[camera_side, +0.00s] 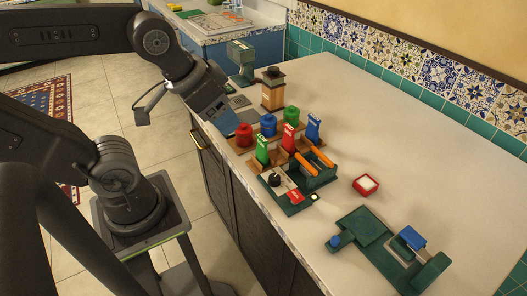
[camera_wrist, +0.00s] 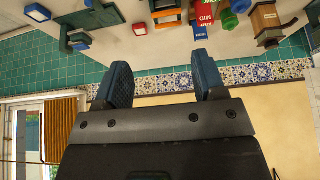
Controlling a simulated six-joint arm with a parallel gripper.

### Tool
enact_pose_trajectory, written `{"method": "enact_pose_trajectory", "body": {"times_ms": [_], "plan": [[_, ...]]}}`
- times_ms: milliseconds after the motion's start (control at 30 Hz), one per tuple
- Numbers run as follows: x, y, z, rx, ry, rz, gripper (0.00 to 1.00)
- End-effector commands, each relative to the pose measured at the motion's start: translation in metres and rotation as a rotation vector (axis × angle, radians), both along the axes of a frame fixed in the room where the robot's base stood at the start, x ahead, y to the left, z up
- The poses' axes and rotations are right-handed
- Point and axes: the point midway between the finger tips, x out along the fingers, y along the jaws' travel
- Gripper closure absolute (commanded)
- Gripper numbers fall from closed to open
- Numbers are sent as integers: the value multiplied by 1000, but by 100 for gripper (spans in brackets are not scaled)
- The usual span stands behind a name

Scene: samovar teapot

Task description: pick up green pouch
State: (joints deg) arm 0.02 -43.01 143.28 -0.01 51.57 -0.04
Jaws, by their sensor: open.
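The green pouch (camera_side: 262,150) stands upright on the counter in the side view, at the left end of a row with a red pouch (camera_side: 289,139) and a blue pouch (camera_side: 313,128). In the wrist view, which looks upside down, the red pouch (camera_wrist: 205,13) and blue pouch (camera_wrist: 199,32) show near the top edge. I cannot clearly make out the green pouch there. My gripper (camera_wrist: 162,62) is open with nothing between its fingers. In the side view it is above the counter's left edge, up and left of the green pouch, apart from it.
Red (camera_side: 244,134), blue (camera_side: 268,124) and green (camera_side: 291,115) jars stand behind the pouches. A wooden grinder (camera_side: 272,90) is farther back. A dark green stand with orange bars (camera_side: 314,162) is right of the pouches.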

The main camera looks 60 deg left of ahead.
Motion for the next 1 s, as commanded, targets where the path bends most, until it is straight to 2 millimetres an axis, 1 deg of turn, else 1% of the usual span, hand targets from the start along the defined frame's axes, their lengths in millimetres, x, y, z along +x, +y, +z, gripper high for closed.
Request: {"method": "enact_pose_trajectory", "body": {"times_ms": [367, 633, 867, 933, 1000], "plan": [[0, 0, 0, 0, 0, 0, 36], [0, 0, 0, 0, 0, 0, 62], [1, 0, 0, -1, 2, 4, 62], [5, 2, 0, -13, 12, 32, 62], [13, 5, -1, -38, 37, 96, 62]]}}
